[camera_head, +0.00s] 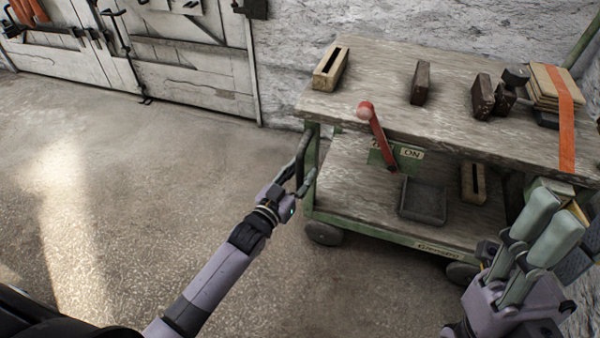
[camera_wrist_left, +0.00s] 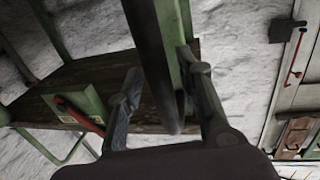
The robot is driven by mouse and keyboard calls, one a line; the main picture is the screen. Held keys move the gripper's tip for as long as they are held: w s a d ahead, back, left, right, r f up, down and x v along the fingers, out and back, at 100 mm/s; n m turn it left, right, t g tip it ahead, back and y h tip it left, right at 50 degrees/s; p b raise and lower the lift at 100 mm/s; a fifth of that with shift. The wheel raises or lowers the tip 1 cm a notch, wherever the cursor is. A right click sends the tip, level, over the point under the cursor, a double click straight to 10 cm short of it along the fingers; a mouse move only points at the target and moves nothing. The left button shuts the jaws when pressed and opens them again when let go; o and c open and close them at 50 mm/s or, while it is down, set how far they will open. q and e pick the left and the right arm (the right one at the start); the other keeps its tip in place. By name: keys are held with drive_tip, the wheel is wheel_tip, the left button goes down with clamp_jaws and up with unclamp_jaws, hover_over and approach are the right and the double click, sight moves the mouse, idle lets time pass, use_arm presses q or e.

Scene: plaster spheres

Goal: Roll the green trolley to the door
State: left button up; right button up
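The green trolley (camera_head: 375,234) stands against the wall at the right in the head view, with a worn wooden top and lower shelf. Its dark handle (camera_head: 302,157) is on the left end. My left gripper (camera_head: 303,180) is at that handle. In the left wrist view the dark handle bar (camera_wrist_left: 158,65) lies between the spread fingers of my left gripper (camera_wrist_left: 160,80), with gaps beside it; firm contact is not visible. The door (camera_head: 185,55) is pale, planked and at the upper left. My right gripper (camera_head: 548,225) is raised at the right edge; its finger gap is unclear.
A red lever (camera_head: 376,132) with a round knob rises by the trolley's "ON" label (camera_head: 411,154). Blocks, a strapped stack (camera_head: 548,88) and a grey tray (camera_head: 423,200) ride on the trolley. Bare floor (camera_head: 150,170) lies between trolley and door. Tools hang at the upper left.

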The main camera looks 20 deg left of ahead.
use_arm(q)
clamp_jaws()
idle(0.6)
